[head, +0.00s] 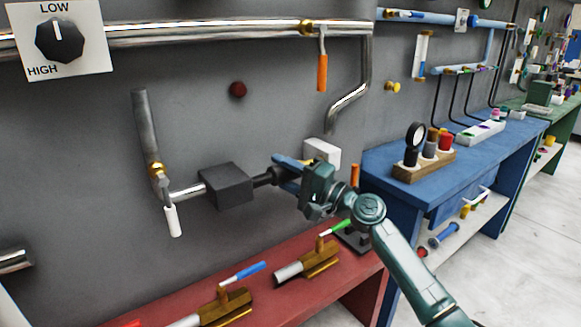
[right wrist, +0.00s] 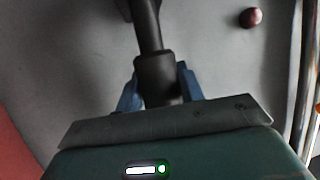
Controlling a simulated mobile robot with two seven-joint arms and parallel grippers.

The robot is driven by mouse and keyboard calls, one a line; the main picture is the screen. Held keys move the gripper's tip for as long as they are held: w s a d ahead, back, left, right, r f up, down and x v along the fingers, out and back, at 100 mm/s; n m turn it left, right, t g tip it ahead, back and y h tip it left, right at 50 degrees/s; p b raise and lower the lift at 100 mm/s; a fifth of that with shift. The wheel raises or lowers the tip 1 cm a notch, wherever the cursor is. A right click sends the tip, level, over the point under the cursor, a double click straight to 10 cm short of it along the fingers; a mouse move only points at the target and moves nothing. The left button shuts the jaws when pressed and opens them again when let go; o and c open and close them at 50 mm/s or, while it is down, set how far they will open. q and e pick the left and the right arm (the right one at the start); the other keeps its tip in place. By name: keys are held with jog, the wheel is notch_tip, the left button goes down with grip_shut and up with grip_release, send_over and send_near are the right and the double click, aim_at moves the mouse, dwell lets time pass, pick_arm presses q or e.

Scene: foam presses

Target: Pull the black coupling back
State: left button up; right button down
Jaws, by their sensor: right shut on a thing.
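The black coupling (right wrist: 156,78) sits at the end of a dark rod beside a black box (head: 227,185) on the grey wall. In the right wrist view it lies between the two blue fingers of my right gripper (right wrist: 158,90). In the head view my right gripper (head: 283,172) is shut on the coupling (head: 264,178), with the arm reaching in from the lower right. The gripper hides part of the coupling in the head view. My left gripper is not in view.
A pipe with a white-handled valve (head: 172,221) joins the box at left. Below, a red bench (head: 255,305) holds brass valves (head: 310,262). A blue bench (head: 385,165) with a wooden rack (head: 424,168) stands at right. A dark red knob (head: 237,89) is above.

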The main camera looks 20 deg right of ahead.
jog(key=c, duration=0.9)
grip_release()
jog(key=shift+s+a, duration=0.1)
jog(key=shift+a, duration=0.2)
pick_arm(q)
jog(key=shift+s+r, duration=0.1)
pick_arm(e)
jog(key=shift+d, duration=0.1)
jog(key=shift+s+d+f, duration=0.15)
jog(key=shift+s+d, duration=0.05)
jog(key=shift+d, duration=0.05)
pick_arm(q)
jog(key=b, duration=0.1)
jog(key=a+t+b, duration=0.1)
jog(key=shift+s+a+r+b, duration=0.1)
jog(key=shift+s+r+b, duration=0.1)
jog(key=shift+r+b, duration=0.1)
pick_arm(e)
jog(key=v, duration=1.2)
jog(key=shift+s, duration=0.15)
jog(key=shift+d, duration=0.15)
